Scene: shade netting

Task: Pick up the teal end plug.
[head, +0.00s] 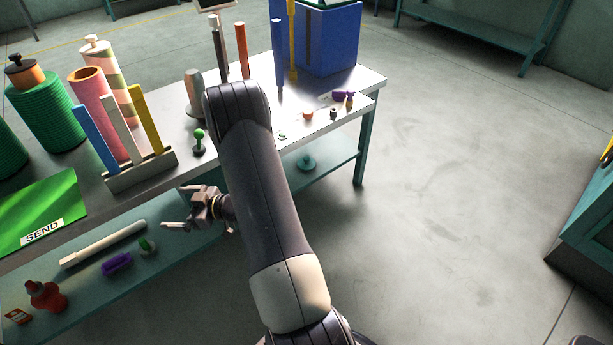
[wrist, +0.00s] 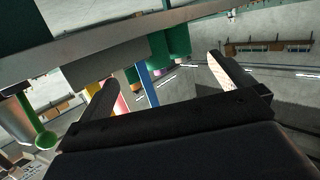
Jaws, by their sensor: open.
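A small teal piece with a raised middle (head: 305,162) sits on the lower shelf, right of my arm; it looks like the teal end plug. My gripper (head: 174,208) is open and empty in front of the bench's front edge, left of my arm and well away from both teal pieces. In the wrist view its two fingers (wrist: 163,72) stand wide apart with nothing held, and neither teal piece can be made out there.
The bench top (head: 185,165) carries a slotted rack (head: 140,170), a green-knobbed piece (head: 199,142), rolls and a blue bin (head: 330,40). The lower shelf holds a white tube (head: 102,244) and a purple piece (head: 117,263). The floor right of the bench is clear.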

